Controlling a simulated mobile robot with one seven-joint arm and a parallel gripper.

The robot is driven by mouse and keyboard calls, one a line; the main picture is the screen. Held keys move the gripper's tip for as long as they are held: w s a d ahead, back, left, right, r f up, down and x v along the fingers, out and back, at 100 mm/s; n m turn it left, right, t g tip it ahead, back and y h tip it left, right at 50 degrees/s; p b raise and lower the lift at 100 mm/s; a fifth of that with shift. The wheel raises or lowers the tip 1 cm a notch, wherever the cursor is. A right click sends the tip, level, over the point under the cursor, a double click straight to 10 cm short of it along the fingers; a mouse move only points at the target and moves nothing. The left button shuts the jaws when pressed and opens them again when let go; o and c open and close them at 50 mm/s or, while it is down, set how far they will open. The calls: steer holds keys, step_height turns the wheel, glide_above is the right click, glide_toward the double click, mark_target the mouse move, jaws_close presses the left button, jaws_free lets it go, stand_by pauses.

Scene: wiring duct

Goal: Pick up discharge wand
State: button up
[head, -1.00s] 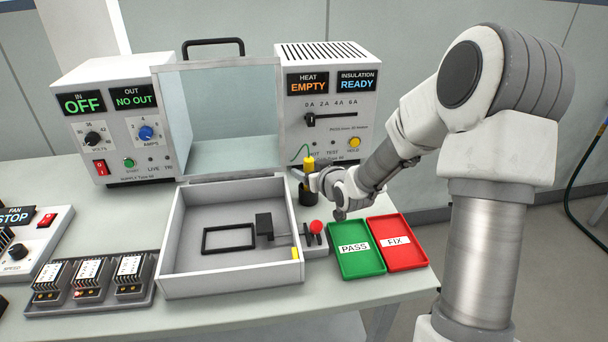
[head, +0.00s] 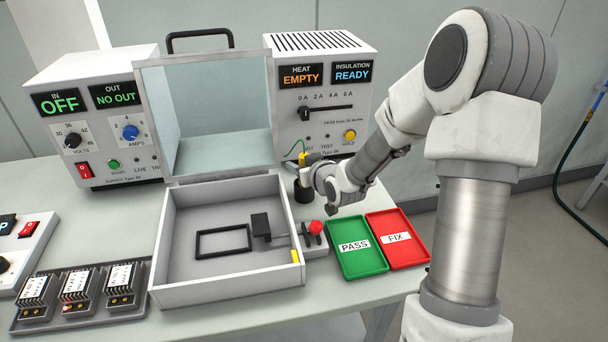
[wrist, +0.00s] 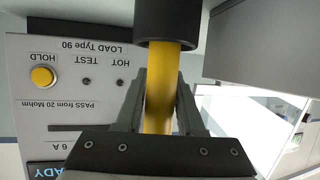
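In the wrist view the yellow handle (wrist: 160,90) runs between my two fingers, with the black holder (wrist: 168,20) at the top of the picture. My gripper (head: 309,178) is at the handle just above the holder. In the wrist view the fingertips lie against both sides of the handle with no clear gap. The wand's lower end is hidden in the holder.
An open white tray box (head: 165,240) with a raised clear lid (head: 220,110) lies left of the wand. A red-knobbed lever (head: 316,228) is just in front. Green PASS (head: 362,265) and red FIX (head: 405,255) trays are at the right. The load unit (head: 325,125) stands behind.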

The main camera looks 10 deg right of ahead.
jaws_close()
